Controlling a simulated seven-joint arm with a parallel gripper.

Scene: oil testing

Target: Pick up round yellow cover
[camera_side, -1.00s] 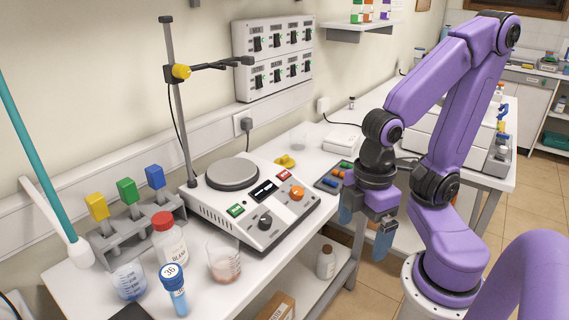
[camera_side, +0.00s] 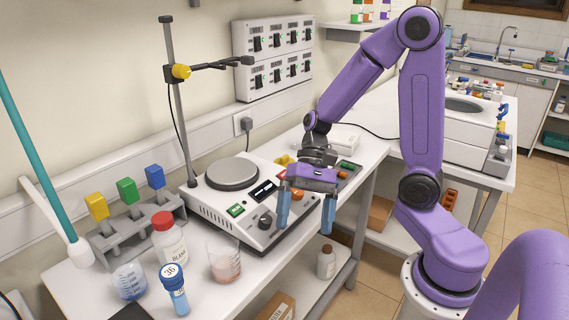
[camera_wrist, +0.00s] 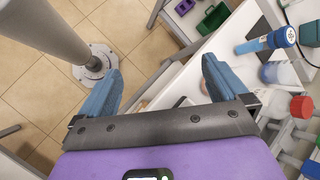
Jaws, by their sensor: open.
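A small yellow piece, likely the round yellow cover (camera_side: 284,160), lies on the white bench behind the hotplate unit in the side view. It is partly hidden by my arm's end, so its shape is hard to make out. My gripper (camera_side: 306,214) is open, with its blue fingers pointing down over the front right corner of the hotplate unit. It is empty, in front of the yellow piece and apart from it. In the wrist view my gripper (camera_wrist: 160,75) has nothing between its fingers, and I cannot make out the cover there.
The hotplate unit (camera_side: 212,202) stands beside a clamp stand (camera_side: 174,110) with a yellow knob.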

